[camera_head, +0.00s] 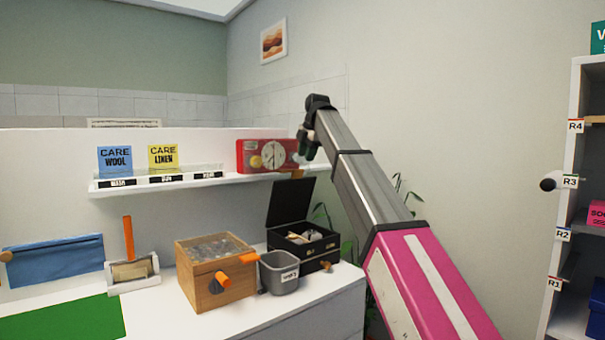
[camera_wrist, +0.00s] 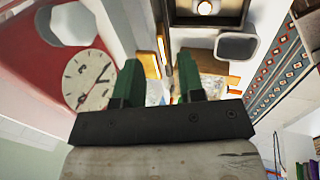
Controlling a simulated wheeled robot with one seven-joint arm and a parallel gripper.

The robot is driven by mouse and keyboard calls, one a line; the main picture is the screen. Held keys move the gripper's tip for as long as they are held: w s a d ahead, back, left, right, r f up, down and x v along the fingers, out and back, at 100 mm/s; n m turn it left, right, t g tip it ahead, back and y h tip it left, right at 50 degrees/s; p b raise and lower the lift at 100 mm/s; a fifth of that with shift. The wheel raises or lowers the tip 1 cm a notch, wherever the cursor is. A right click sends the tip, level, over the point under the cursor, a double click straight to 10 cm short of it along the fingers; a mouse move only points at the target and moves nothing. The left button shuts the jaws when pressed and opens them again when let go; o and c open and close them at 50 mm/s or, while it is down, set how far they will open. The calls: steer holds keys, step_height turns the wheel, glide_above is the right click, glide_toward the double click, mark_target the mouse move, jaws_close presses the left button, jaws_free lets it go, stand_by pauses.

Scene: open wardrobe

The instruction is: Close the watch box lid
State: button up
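The watch box (camera_head: 303,258) is black and stands on the white counter, with its lid (camera_head: 290,204) raised upright at the back. Light-coloured contents show inside it. In the wrist view, part of the dark box (camera_wrist: 180,17) shows at the top edge, with a round pale item inside. My gripper (camera_head: 307,143) is above the box, near the shelf and the red clock. In the wrist view its two green fingers (camera_wrist: 157,80) are apart with nothing held between them.
A red clock (camera_head: 267,155) sits on the white shelf (camera_head: 195,182), close to my gripper. A grey bin (camera_head: 278,274) and a wooden box (camera_head: 216,276) stand left of the watch box. A plant is behind it. A shelf unit (camera_head: 574,200) stands far right.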

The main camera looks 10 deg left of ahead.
mark_target(302, 175)
steer(key=x, duration=0.7)
steer(key=shift+a+f, duration=0.1)
steer(key=shift+f, duration=0.2)
jaws_close()
